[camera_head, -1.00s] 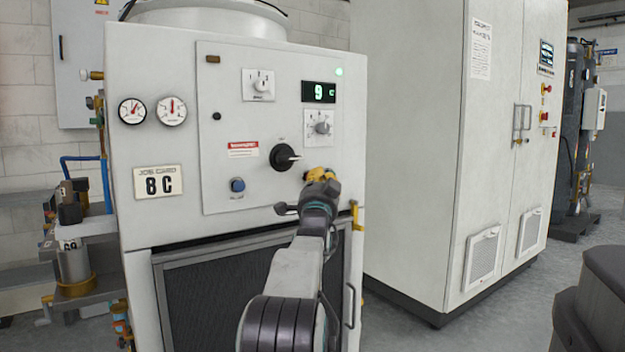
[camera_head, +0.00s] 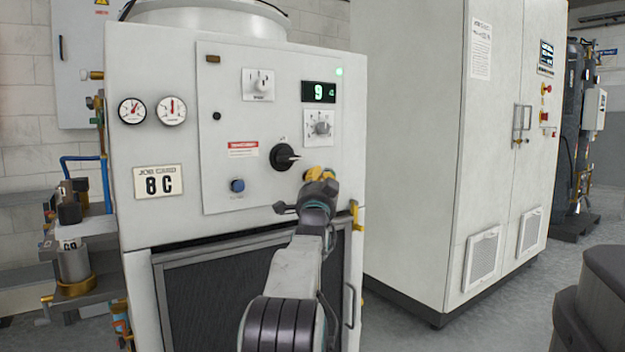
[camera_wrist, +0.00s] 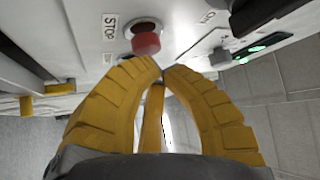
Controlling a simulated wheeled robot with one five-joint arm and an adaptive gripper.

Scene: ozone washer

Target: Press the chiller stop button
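The chiller (camera_head: 130,215) is the white cabinet at the left of the head view. In the wrist view, the red stop button (camera_wrist: 146,38) projects from its pale panel, beside a STOP label (camera_wrist: 110,26). My gripper (camera_head: 318,174) is in front of the lower right of the panel in the head view and hides the button there. In the wrist view its yellow fingers (camera_wrist: 162,71) are shut, tips together with nothing between them. The tips are close to the button, just below it in the picture. Whether they touch it, I cannot tell.
A black rotary switch (camera_head: 284,157) sits up and left of my gripper, and a blue button (camera_head: 237,185) further left. The display (camera_head: 318,92) reads 9, with a green lamp (camera_head: 339,72) lit. A tall white cabinet (camera_head: 410,150) stands to the right.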

